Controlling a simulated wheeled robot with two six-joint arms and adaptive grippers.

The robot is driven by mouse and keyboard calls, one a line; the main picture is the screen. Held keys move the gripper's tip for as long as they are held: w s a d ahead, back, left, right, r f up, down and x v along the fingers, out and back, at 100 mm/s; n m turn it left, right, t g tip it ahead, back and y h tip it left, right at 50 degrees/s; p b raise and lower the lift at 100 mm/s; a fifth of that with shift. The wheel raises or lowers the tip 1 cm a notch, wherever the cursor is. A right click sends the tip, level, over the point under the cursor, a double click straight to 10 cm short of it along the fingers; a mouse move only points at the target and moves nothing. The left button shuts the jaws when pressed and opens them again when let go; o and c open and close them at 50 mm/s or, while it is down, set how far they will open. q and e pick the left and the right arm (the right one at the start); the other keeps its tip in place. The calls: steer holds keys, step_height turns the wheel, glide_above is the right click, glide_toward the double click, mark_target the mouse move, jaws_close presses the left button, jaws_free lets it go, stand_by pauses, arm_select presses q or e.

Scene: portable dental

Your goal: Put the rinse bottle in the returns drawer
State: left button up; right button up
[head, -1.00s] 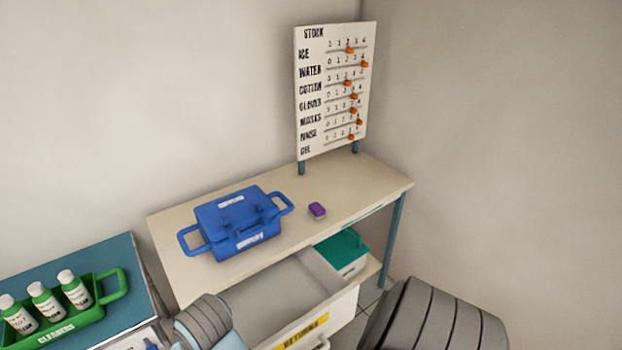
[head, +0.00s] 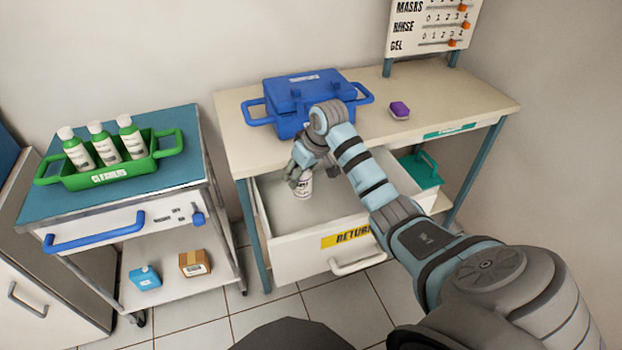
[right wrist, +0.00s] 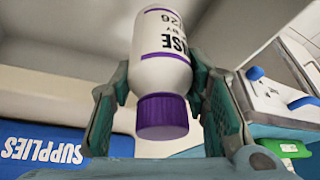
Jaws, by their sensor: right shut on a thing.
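The rinse bottle is white with a purple cap and purple bands; in the right wrist view the bottle (right wrist: 162,72) sits between the two fingers of my right gripper (right wrist: 160,95). In the head view my right gripper (head: 301,172) is shut on the bottle (head: 304,187), over the open returns drawer (head: 285,265). The drawer has a yellow label and is pulled out under the cream desk. The bottle's lower end is inside the drawer's outline; I cannot tell whether it touches the drawer floor. My left gripper is not in view.
A teal bin (head: 422,168) is on the shelf right of the drawer. At left, a cart holds a green cleaners tray (head: 125,175) with three bottles.

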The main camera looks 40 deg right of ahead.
mark_target(309, 194)
step_height(309, 194, down, 14)
steer(key=b, duration=0.4)
steer(key=shift+r, duration=0.2)
steer(key=o, duration=1.3)
steer(key=shift+c, duration=0.2)
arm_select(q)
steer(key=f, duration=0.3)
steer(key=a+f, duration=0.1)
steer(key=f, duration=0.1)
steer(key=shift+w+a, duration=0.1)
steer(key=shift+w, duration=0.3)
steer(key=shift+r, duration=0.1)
arm_select(e)
steer(key=shift+r, duration=0.1)
steer(key=p+v, duration=0.5)
steer(key=v, duration=0.6)
steer(key=shift+s+r, duration=0.1)
steer(key=shift+r, duration=0.4)
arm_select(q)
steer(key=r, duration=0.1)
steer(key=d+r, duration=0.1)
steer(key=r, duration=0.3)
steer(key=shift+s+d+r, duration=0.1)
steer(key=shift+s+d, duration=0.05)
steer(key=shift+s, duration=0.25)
